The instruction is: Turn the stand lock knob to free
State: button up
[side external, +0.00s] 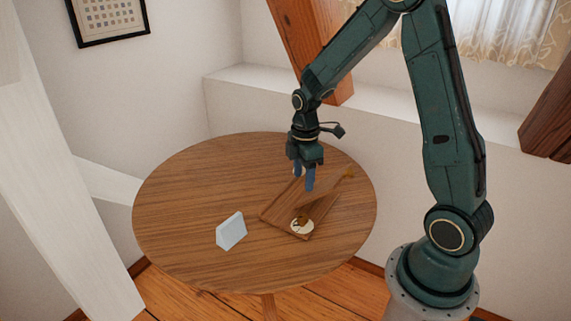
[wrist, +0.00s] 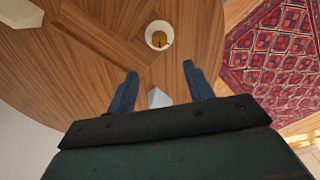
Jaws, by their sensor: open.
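A wooden stand (side external: 276,210) lies on the round table, a tilted panel rising at its right. A brass knob (side external: 301,221) sits on a round pale dial (side external: 306,231) at the stand's near end. In the wrist view, the brass knob (wrist: 158,40) shows inside the pale dial (wrist: 150,28), ahead of the fingertips. I cannot read the knob's setting. My gripper (side external: 304,181), with blue fingers, is open and empty above the stand's far part, apart from the knob. In the wrist view, my gripper (wrist: 158,70) has a wide gap between its fingers.
A pale wedge-shaped block (side external: 231,231) stands on the round table (side external: 180,200), left of the stand. The table's left side is clear. A pale block (wrist: 158,98) shows between the fingers in the wrist view, partly hidden. A red patterned rug (wrist: 275,50) lies beyond the table edge.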

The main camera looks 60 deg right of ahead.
aim_at(302, 217)
jog(key=shift+n, duration=0.3)
jog(key=shift+f, duration=0.15)
jog(key=shift+f, duration=6.75)
jog(key=c, duration=1)
